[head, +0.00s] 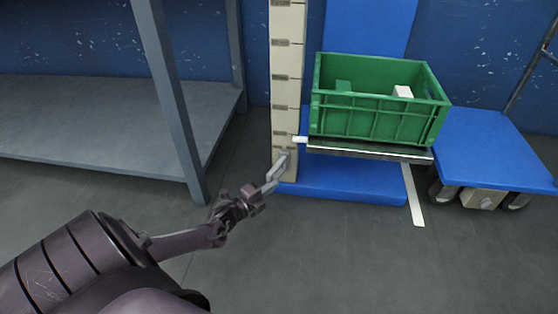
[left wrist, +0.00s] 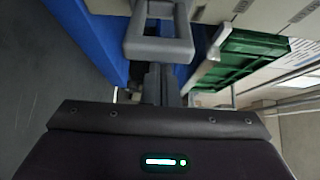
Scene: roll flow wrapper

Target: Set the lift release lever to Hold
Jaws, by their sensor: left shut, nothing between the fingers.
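The grey lift release lever (head: 276,170) sticks out from the foot of the cream lift mast (head: 286,85). In the left wrist view its squared loop handle (left wrist: 160,48) lies straight ahead of the fingers. My left gripper (head: 262,192) is at the lever's lower outer end. Its dark fingers (left wrist: 161,82) are together and hold nothing. The fingertips meet or overlap the loop's near bar in the picture; I cannot tell if they touch. Any Hold marking is too small to read. My right gripper is not in view.
A green crate (head: 375,121) with small items sits on the lift platform (head: 370,152), right of the mast. A blue cart (head: 490,150) stands further right. A grey metal shelf (head: 100,120) with an upright post is at the left. Floor in front is clear.

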